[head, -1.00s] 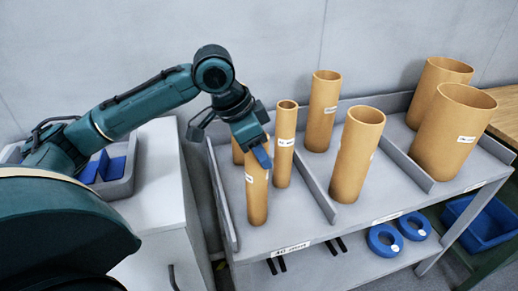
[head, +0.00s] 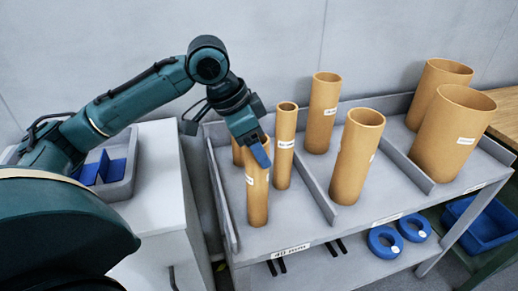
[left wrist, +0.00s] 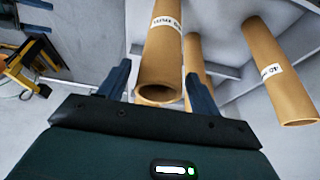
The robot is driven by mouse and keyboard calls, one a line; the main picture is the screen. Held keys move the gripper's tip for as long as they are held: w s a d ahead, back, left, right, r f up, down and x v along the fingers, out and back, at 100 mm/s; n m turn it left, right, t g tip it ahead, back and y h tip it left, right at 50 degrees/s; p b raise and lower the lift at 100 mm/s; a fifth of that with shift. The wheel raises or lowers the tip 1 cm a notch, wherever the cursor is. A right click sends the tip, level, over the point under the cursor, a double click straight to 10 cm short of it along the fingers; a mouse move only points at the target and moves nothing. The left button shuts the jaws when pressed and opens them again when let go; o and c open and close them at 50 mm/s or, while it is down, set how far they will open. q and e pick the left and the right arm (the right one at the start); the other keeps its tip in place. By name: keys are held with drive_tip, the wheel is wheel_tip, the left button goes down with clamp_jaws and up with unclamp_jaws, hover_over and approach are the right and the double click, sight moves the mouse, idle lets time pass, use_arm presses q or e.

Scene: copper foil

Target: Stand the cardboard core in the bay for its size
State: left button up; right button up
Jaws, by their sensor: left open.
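A slim tan cardboard core (head: 257,202) with a white label stands upright at the front of the shelf's left bay (head: 283,222). My left gripper (head: 259,152) is open at its top end, and a finger hides part of its rim. In the left wrist view the core's open end (left wrist: 160,92) lies between the two spread fingers, with gaps on both sides. Another slim core (head: 284,150) stands behind it to the right, and a third (head: 238,153) is mostly hidden behind the gripper. My right gripper is not in view.
Low dividers split the shelf (head: 375,205) into bays. The middle bay holds two medium cores (head: 355,165), the right bay two wide ones (head: 450,140). Blue rings (head: 385,242) lie on the lower shelf. A white cabinet (head: 155,190) with a tray stands left.

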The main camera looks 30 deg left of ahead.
use_arm(q)
drive_tip(key=p+v, duration=0.1)
drive_tip(key=v, duration=0.9)
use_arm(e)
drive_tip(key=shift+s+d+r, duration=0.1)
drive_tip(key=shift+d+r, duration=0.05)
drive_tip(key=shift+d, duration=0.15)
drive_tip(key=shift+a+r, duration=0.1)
use_arm(q)
drive_tip(key=shift+s, duration=0.1)
